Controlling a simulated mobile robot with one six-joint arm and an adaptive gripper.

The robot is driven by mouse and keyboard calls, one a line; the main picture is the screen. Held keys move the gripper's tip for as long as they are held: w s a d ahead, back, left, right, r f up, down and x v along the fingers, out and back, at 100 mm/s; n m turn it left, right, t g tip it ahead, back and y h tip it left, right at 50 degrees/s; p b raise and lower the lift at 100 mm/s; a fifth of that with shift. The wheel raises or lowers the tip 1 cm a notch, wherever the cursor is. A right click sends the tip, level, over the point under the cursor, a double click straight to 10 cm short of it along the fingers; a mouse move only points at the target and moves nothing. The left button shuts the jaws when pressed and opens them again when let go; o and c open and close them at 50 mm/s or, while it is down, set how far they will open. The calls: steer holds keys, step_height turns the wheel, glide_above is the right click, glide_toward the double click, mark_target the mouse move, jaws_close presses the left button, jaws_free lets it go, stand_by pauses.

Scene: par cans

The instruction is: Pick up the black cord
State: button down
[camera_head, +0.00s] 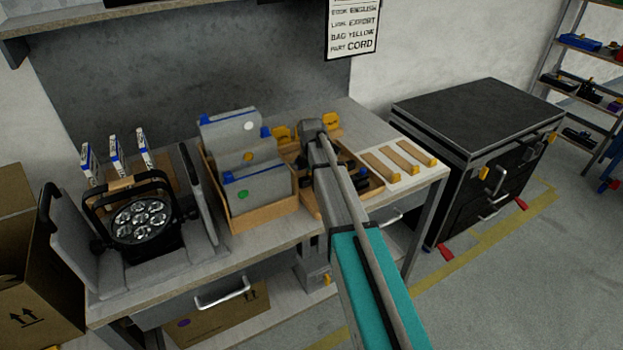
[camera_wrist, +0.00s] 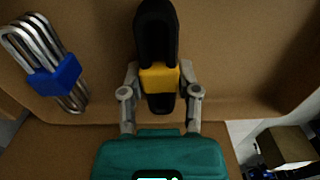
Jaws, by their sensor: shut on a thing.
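The black cord (camera_wrist: 155,35) is a bundle with a yellow band around its middle, seen in the wrist view. My gripper (camera_wrist: 160,78) is shut on it, one finger on each side of the banded part. The cord is over or in a brown tray (camera_wrist: 240,105); I cannot tell whether it touches the bottom. In the head view my arm reaches over the wooden tray (camera_head: 309,205) on the bench, and my wrist hides the fingers and the held cord.
A silver looped bundle with a blue band (camera_wrist: 58,75) lies left of the cord. On the bench stand a box of grey folders (camera_head: 262,222), a par can (camera_head: 140,220) in grey foam and a white board (camera_head: 432,176) with brown strips. A black cabinet (camera_head: 475,120) stands right.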

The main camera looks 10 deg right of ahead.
steer(key=shift+r, duration=0.2)
step_height(320, 180, up, 2)
steer(key=shift+r+p, duration=0.1)
steer(key=shift+p, duration=1.05)
steer(key=s+r+p, duration=1)
steer(key=s, duration=0.4)
steer(key=shift+a+r+p, duration=0.2)
steer(key=shift+a+p, duration=0.05)
steer(key=shift+p, duration=0.05)
